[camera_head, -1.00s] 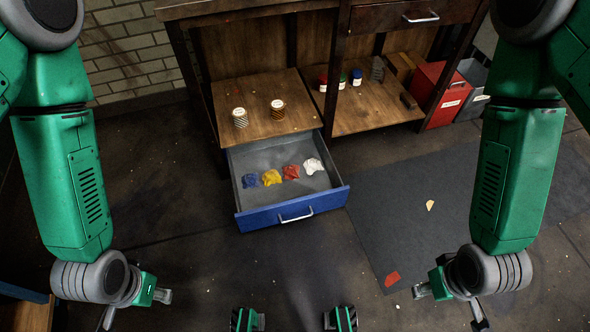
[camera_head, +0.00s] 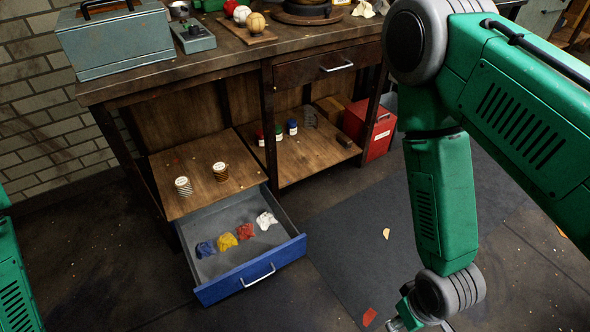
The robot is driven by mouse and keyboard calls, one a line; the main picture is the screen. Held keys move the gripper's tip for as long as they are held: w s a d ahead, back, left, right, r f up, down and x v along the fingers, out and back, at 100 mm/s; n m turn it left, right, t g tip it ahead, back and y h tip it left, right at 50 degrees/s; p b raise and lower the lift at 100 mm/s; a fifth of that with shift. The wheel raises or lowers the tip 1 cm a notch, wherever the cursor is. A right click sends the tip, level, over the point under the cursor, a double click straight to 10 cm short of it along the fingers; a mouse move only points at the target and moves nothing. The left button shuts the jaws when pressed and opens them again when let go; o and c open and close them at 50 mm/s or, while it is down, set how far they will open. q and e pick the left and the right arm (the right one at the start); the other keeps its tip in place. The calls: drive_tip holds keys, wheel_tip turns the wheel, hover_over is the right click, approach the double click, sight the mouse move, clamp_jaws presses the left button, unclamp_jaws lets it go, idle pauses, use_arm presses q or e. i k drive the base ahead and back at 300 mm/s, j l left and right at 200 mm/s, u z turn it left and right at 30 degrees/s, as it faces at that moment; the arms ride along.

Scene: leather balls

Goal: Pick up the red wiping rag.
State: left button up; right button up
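The red rag (camera_head: 245,231) lies crumpled in the open blue drawer (camera_head: 254,268). It sits between a yellow rag (camera_head: 227,241) on its left and a white rag (camera_head: 266,220) on its right. A blue rag (camera_head: 206,249) lies further left in the same row. My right gripper (camera_head: 402,316) is at the bottom edge, outside the drawer and to its right, well apart from the red rag. It is partly cut off, and its finger opening does not show clearly. Only part of my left arm shows at the left edge; its gripper is out of view.
The wooden workbench (camera_head: 228,50) stands above and behind the drawer. A dark mat (camera_head: 345,240) with small scraps covers the floor.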

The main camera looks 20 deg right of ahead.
sight(245, 231)
drive_tip(key=i+l, duration=0.45)
drive_tip(key=l, duration=0.15)
drive_tip(key=i+l, duration=0.4)
drive_tip(key=l, duration=0.15)
drive_tip(key=i+l+z, duration=0.1)
drive_tip(key=i+l, duration=0.35)
drive_tip(key=l, duration=0.15)
